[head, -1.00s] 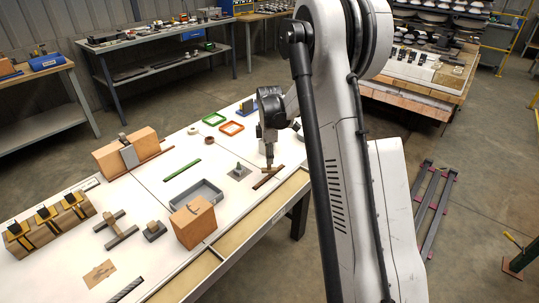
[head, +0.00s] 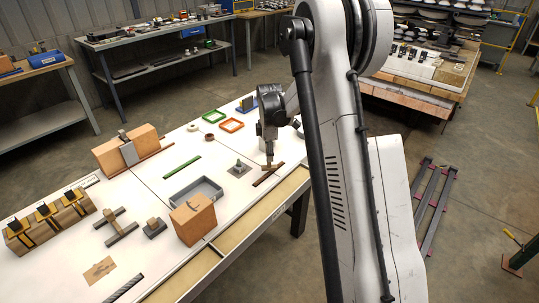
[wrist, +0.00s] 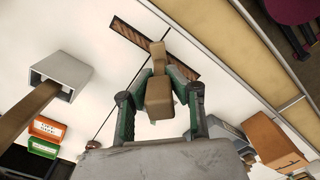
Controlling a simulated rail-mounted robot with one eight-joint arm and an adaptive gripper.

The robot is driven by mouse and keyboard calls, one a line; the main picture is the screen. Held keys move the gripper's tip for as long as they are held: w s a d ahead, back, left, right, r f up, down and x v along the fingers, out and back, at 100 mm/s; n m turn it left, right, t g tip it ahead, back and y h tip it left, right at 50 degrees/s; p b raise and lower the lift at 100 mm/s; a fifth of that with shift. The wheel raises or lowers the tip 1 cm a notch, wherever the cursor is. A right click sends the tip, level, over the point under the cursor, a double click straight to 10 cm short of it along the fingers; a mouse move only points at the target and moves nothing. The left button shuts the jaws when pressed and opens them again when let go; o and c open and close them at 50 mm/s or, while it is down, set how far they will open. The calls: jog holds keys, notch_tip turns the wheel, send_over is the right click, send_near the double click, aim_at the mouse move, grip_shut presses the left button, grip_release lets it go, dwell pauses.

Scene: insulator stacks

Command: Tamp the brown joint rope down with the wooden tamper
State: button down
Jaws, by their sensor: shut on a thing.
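My gripper (wrist: 160,88) is shut on the wooden tamper (wrist: 159,97), a tan block with a narrower stem. In the head view my gripper (head: 269,140) points down over the right part of the white table, with the tamper below it. The brown joint rope (wrist: 138,39) is a long dark brown strip lying slantwise; in the head view it lies near the table's front edge (head: 266,177). The tamper's far end overlaps the strip in the wrist view and hides part of it. I cannot tell whether it presses on it.
A grey tray (head: 191,194), a brown block (head: 193,220) and a small grey stand (head: 239,169) are to the left on the white table (head: 75,225). Green (head: 213,116) and orange (head: 232,126) frames lie behind. White table around the strip is mostly clear.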

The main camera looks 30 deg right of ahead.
jog(key=shift+f+b, duration=0.75)
jog(key=shift+f, duration=0.25)
dwell(1.0)
jog(key=shift+f+b, duration=0.3)
jog(key=shift+b, duration=0.75)
dwell(5.0)
